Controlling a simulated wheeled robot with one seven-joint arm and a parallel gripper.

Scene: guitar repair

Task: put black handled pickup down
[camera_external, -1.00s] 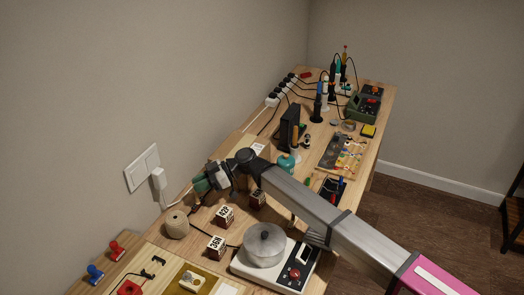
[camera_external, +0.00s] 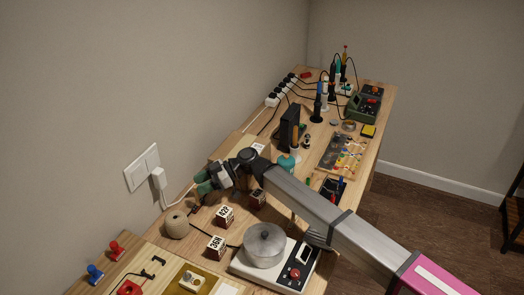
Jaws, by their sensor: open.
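My gripper (camera_external: 205,182), with greenish fingertips, is open above the wall side of the bench, over the area behind the twine spool. A small dark object (camera_external: 195,210) lies on the bench just below the gripper, beside the spool; it may be the black handled pickup, but it is too small to tell. It looks apart from the fingers. I cannot make out anything held between the fingers.
A twine spool (camera_external: 177,224) and small numbered boxes (camera_external: 216,247) stand close below the gripper. A white wall plug (camera_external: 159,178) with a cable is just left of the gripper.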

